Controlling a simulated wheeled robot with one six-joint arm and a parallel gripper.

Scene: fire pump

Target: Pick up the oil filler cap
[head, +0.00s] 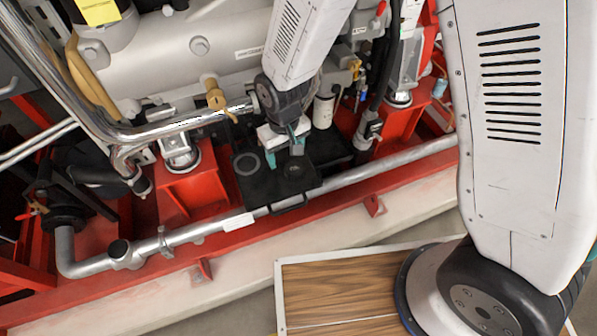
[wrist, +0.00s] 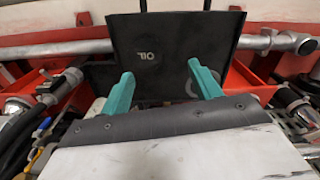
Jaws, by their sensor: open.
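The oil filler cap (head: 293,170) is a dark round piece, hard to make out against the black tray (head: 262,193) it lies on. In the wrist view, white "OIL" lettering marks the cap (wrist: 148,57), and its outline blends into the tray (wrist: 122,30). My gripper (head: 284,156) points down above the tray, open and empty, close to the cap. In the wrist view, the teal fingers of my gripper (wrist: 160,76) are spread wide, with the cap ahead of and between their tips. I cannot tell the exact height left between fingertips and cap.
A grey ring (head: 247,163) lies on the tray left of the cap. A long metal pipe (head: 345,178) runs along the tray's front. A brass valve (head: 216,97), a white cylinder (head: 323,111) and red frame parts (head: 188,190) crowd around. A wood-topped surface (head: 345,288) stands in front.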

